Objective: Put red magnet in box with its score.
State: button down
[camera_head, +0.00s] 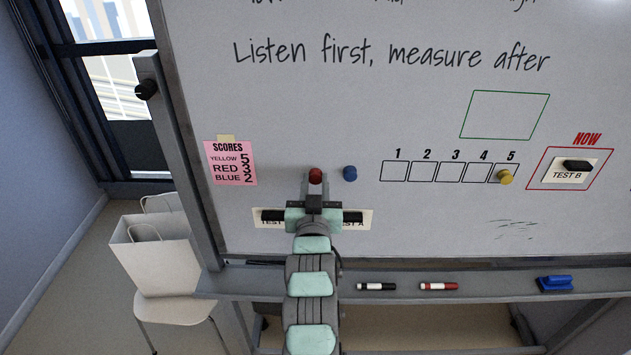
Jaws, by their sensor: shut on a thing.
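The red magnet (315,175) is at the tip of my gripper (314,186), which is shut on it in front of the lower left of the whiteboard (410,130). I cannot tell whether the magnet touches the board. The pink score note (230,164) reads yellow 5, red 3, blue 2. The row of numbered boxes runs from 1 to 5 to the right, with the empty box 3 (452,173) in its middle. The yellow magnet (506,177) is in box 5, toward its lower right. The blue magnet (350,173) is just right of the red one.
A card (357,219), partly hidden by my arm, is on the board below the magnets. A TEST B card (567,175) sits under a black magnet in the red NOW frame. The tray (400,310) below holds two markers and a blue eraser (554,283).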

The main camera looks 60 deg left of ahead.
jog(key=shift+v, duration=2.85)
jog(key=shift+w, duration=0.1)
